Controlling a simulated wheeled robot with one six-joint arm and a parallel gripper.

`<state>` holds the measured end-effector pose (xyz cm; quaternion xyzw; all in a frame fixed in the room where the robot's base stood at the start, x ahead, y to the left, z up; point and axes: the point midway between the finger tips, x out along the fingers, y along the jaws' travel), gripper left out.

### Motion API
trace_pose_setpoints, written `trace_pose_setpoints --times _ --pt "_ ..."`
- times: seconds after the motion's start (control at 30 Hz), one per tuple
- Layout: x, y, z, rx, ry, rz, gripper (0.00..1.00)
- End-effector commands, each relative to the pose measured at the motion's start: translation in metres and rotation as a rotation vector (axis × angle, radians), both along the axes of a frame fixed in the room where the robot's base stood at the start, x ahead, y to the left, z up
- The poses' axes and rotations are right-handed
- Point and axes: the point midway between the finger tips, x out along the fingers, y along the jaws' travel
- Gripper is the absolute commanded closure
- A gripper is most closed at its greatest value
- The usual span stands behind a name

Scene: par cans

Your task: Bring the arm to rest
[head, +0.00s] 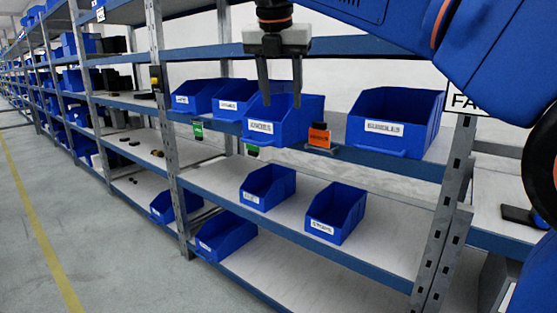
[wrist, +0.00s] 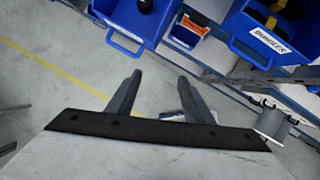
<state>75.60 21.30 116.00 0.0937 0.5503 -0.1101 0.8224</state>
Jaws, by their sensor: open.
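My gripper (head: 282,97) hangs from my blue arm at the upper middle of the head view, with its fingers pointing down. It is open, and nothing shows between its fingers. In the head view the fingers overlap the blue bin labelled ANGLES (head: 262,127), in front of the shelf. In the wrist view my gripper (wrist: 160,85) has its two dark fingers spread apart over the grey floor. My arm fills the upper right of the head view.
Shelving with blue bins runs along the aisle. A bin labelled BUNDLES or similar (head: 392,125) stands right of an orange item (head: 319,136) on the shelf edge. Lower shelves (head: 300,205) hold more bins. The floor (head: 60,200) at left is clear, with a yellow line.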

Motion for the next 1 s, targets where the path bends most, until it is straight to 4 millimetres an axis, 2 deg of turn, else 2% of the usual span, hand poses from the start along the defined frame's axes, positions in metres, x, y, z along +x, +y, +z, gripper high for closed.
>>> trace_pose_setpoints --times 0.37,0.57,0.77,1.0 --pt "-0.013 -0.049 -0.024 0.114 -0.015 -0.266 0.53" --pt "-0.03 -0.092 -0.053 0.226 -0.029 -0.524 0.53" --pt "-0.065 -0.15 -0.105 0.394 -0.049 -0.922 0.53" --pt "-0.119 -0.208 -0.181 0.606 -0.07 -1.424 0.53"
